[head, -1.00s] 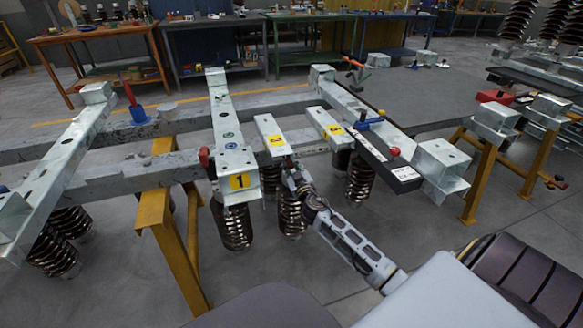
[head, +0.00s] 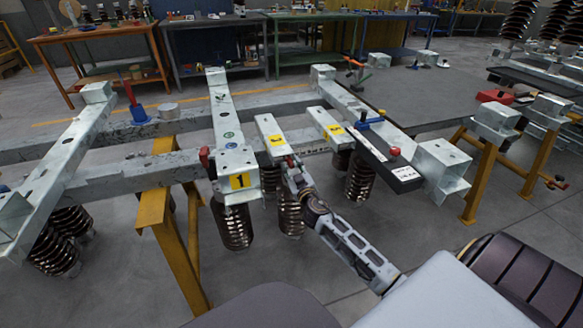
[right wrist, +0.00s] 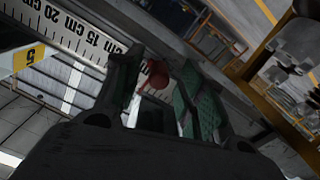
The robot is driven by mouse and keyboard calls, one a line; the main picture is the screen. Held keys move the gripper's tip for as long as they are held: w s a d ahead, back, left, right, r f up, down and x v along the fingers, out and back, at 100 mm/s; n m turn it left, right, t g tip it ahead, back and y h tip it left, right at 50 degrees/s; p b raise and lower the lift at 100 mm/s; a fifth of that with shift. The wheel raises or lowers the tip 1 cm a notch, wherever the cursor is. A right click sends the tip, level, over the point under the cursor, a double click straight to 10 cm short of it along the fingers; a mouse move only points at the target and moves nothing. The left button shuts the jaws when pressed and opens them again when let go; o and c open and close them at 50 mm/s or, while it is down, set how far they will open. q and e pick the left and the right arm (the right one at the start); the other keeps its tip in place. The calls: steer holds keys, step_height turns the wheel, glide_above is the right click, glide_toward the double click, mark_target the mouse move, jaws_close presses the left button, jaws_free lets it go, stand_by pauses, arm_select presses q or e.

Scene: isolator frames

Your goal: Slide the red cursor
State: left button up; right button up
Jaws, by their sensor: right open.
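My right gripper (head: 291,168) is low in the middle of the head view, at the near end of a short metal beam with a yellow label. In the right wrist view the right gripper (right wrist: 160,85) is open, its green-padded fingers on either side of a red rounded piece (right wrist: 157,79), which looks like the red cursor. A ruler scale (right wrist: 92,37) marked in cm runs beside it. Whether the fingers touch the red piece I cannot tell. In the head view I cannot make out this piece at the gripper. My left gripper is not in view.
A red handle (head: 204,157) sits left of the beam labelled 1 (head: 238,170). Ribbed insulators (head: 233,226) hang below the frame. Yellow trestle legs (head: 180,255) stand at left.

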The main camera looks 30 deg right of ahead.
steer(key=v, duration=1)
steer(key=shift+s, duration=0.25)
steer(key=shift+a, duration=0.15)
steer(key=shift+s+h, duration=0.15)
steer(key=shift+h, duration=0.15)
stand_by(0.5)
